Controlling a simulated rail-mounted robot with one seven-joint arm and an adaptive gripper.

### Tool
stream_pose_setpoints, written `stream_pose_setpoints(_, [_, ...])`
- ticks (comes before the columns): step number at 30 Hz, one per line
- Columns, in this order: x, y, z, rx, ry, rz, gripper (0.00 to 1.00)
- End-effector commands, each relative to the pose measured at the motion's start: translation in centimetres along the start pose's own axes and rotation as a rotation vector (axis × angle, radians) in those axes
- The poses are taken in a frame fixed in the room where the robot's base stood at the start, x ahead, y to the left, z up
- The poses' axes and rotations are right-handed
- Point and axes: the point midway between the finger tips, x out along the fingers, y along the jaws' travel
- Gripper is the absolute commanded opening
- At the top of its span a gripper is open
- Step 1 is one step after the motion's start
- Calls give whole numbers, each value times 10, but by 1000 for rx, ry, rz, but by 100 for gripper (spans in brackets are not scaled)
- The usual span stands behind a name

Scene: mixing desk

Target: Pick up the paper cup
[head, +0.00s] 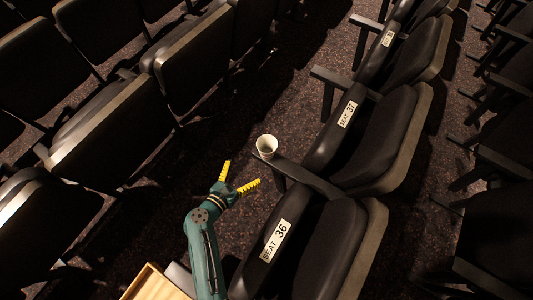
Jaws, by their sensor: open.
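The white paper cup (266,147) stands upright on the front end of the dark armrest (312,178) between the seats labelled 36 and 37. Its open top faces up toward the camera. My gripper (241,173) has yellow fingers spread apart, with nothing between them. It is just below and left of the cup in the picture, apart from it. My teal arm reaches up from the bottom edge. How far the gripper is above or below the cup's height I cannot tell.
Folded seats with labels, seat 36 (276,241) and seat 37 (347,115), line the right. Another armrest (338,77) juts out farther up. Dark seat backs (110,130) fill the left. A speckled carpet aisle (213,131) runs between. A light wooden box edge (155,284) is at the bottom.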

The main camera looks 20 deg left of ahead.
Motion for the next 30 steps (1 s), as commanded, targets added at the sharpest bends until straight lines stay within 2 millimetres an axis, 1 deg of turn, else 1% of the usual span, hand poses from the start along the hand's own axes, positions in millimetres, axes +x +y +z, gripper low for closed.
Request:
stream_pose_setpoints(1, [14, -2, -1, 3, -2, -6, 100])
stream_pose_setpoints(3, [32, -1, -2, 2, -3, -5, 100])
stream_pose_setpoints(9, [78, -1, -1, 0, -5, -3, 100])
stream_pose_setpoints(16, [104, -2, -1, -2, -4, 0, 100])
stream_pose_setpoints(21, [136, -5, -2, -1, -6, -1, 100])
stream_pose_setpoints(23, [143, -5, -1, -1, -5, 1, 100])
stream_pose_setpoints(25, [147, -5, 0, -2, -4, 1, 100])
stream_pose_setpoints(30, [147, -5, 2, -3, -3, 2, 100])
